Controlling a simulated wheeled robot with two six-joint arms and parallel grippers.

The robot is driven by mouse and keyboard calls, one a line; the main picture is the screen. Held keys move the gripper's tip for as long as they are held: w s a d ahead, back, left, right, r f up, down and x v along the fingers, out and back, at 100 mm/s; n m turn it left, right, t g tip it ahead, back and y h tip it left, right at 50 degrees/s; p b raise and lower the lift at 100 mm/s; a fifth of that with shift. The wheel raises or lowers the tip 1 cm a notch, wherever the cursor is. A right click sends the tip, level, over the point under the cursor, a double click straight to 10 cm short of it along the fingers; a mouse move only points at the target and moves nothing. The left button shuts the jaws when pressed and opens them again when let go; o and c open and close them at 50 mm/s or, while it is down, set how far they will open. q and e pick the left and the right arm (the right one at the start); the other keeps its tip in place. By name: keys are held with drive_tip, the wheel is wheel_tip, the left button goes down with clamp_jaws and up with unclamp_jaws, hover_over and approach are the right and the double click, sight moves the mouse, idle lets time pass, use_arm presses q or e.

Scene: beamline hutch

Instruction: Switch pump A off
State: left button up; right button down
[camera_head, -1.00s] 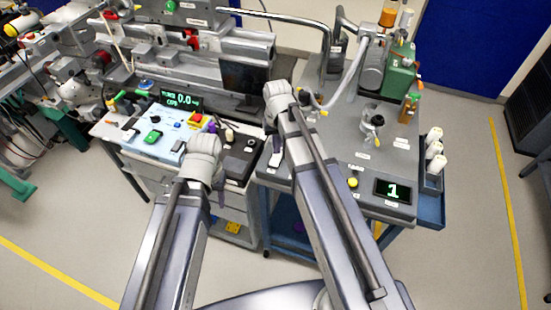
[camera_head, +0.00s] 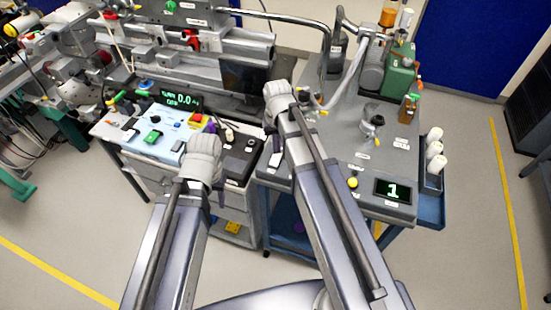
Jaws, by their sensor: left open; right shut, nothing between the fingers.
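A green and grey pump (camera_head: 401,78) stands at the back right of the grey cart top (camera_head: 335,150). I cannot read which pump is A. A small switch with a pale face (camera_head: 276,158) sits at the cart's left edge, beside my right forearm; its position is too small to tell. A yellow button (camera_head: 352,183) and a display reading 1 (camera_head: 394,190) are at the cart's front. My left gripper (camera_head: 211,126) is open over the front right of the blue-white console; its fingers are mostly hidden. My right gripper (camera_head: 279,88) is shut and empty at the cart's back left, largely hidden by its wrist.
A black box (camera_head: 239,160) lies between console and cart. White bottles (camera_head: 435,150) stand in a blue side tray. Hoses cross the cart's back.

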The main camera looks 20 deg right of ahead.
sight(277, 156)
drive_tip(key=shift+f+b, duration=0.9)
drive_tip(key=shift+f, duration=0.05)
idle(0.4)
drive_tip(key=shift+r, duration=0.1)
wheel_tip(277, 156, up, 7)
drive_tip(key=p, duration=0.7)
drive_tip(key=shift+s+a, duration=0.1)
drive_tip(key=s+a+f+n+h+b, duration=0.1)
drive_tip(key=s+a+n, duration=0.3)
drive_tip(key=s+a, duration=0.6)
drive_tip(key=s, duration=0.4)
drive_tip(key=shift+f+n+b, duration=0.3)
drive_tip(key=shift+f+b, duration=0.05)
